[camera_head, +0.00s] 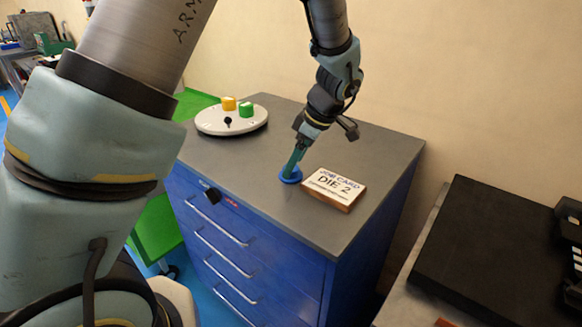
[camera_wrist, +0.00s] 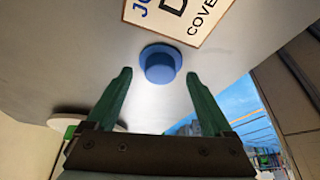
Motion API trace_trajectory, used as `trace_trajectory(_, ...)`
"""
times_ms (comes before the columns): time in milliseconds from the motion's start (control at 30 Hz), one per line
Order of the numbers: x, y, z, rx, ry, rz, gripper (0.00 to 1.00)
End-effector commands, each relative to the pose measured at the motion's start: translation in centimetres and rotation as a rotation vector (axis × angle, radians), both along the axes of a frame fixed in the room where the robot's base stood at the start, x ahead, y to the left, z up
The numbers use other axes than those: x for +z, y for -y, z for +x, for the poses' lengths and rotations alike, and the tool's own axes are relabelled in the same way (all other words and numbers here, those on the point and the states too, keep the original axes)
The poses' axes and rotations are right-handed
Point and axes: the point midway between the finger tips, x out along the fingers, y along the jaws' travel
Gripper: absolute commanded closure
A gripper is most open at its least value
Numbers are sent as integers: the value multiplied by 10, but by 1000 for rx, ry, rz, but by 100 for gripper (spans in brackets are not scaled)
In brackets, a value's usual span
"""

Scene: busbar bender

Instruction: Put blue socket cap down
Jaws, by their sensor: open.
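The blue socket cap (camera_head: 291,178) sits on the grey top of the blue drawer cabinet, just left of the job card. In the wrist view the cap (camera_wrist: 160,64) shows as a round blue piece with a wider flange, resting on the grey surface. My gripper (camera_head: 295,165) is directly above the cap, pointing down. In the wrist view its two green fingers (camera_wrist: 160,90) are spread apart, with the cap beyond and between their tips and a visible gap on each side. The gripper is open and holds nothing.
The job card block (camera_head: 335,188), reading "DIE 2", lies close right of the cap. A round white tray (camera_head: 232,121) with a yellow piece (camera_head: 229,103) and a green piece (camera_head: 246,110) stands at the back left. The cabinet top (camera_head: 285,222) is clear in front.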

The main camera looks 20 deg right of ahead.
Motion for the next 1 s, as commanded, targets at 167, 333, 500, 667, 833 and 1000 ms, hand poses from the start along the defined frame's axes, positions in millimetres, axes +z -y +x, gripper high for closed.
trace_trajectory(167, -14, -5, 5, 2, 0, 0, 14)
trace_trajectory(333, -15, -5, 5, 1, 0, 0, 14)
trace_trajectory(500, -15, -5, 5, 1, 1, -1, 28)
trace_trajectory(667, -15, -5, 5, 1, 1, -1, 46)
trace_trajectory(833, -15, -5, 5, 1, 1, -1, 65)
trace_trajectory(1000, -14, -5, 5, 1, 1, -1, 84)
